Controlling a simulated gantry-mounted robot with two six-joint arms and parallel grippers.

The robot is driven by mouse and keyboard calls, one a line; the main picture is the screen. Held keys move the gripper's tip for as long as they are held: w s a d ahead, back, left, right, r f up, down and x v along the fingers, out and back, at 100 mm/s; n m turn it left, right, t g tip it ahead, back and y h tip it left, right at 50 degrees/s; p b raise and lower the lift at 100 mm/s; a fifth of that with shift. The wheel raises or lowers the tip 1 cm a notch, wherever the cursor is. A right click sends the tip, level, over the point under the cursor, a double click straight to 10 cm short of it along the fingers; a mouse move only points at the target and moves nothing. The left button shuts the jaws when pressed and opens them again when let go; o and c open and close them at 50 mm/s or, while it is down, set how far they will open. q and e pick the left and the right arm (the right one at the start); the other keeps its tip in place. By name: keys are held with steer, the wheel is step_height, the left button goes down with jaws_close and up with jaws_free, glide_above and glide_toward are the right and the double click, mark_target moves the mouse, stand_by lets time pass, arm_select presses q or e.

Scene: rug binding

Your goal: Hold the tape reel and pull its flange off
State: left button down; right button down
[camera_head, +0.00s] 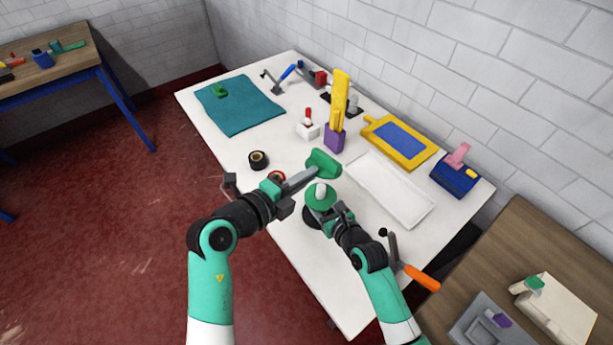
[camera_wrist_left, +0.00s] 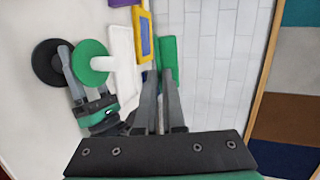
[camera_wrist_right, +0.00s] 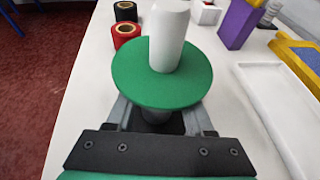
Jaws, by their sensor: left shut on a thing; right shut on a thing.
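The tape reel has a green disc (camera_head: 320,204) with a white upright core (camera_wrist_right: 168,35) on top and a black round base (camera_wrist_left: 45,62) below. My right gripper (camera_head: 330,210) is shut on the reel's stem under the green disc, which hides much of the grip in the right wrist view (camera_wrist_right: 157,112). My left gripper (camera_head: 309,176) is shut on a separate green piece (camera_head: 323,160), which looks like the reel's flange. In the left wrist view this piece (camera_wrist_left: 167,57) shows nearly edge-on between the fingers. It is apart from the core, above and beyond it.
A white tray (camera_head: 425,213) lies right of the reel. Black (camera_head: 258,160) and red tape rolls (camera_wrist_right: 125,34) stand to its left. A purple holder (camera_head: 334,140) stands behind. An orange-handled tool (camera_head: 420,277) lies near the right arm. The near table is clear.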

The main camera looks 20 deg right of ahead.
steer(key=shift+c, duration=1)
jaws_free()
steer(key=v, duration=1.2)
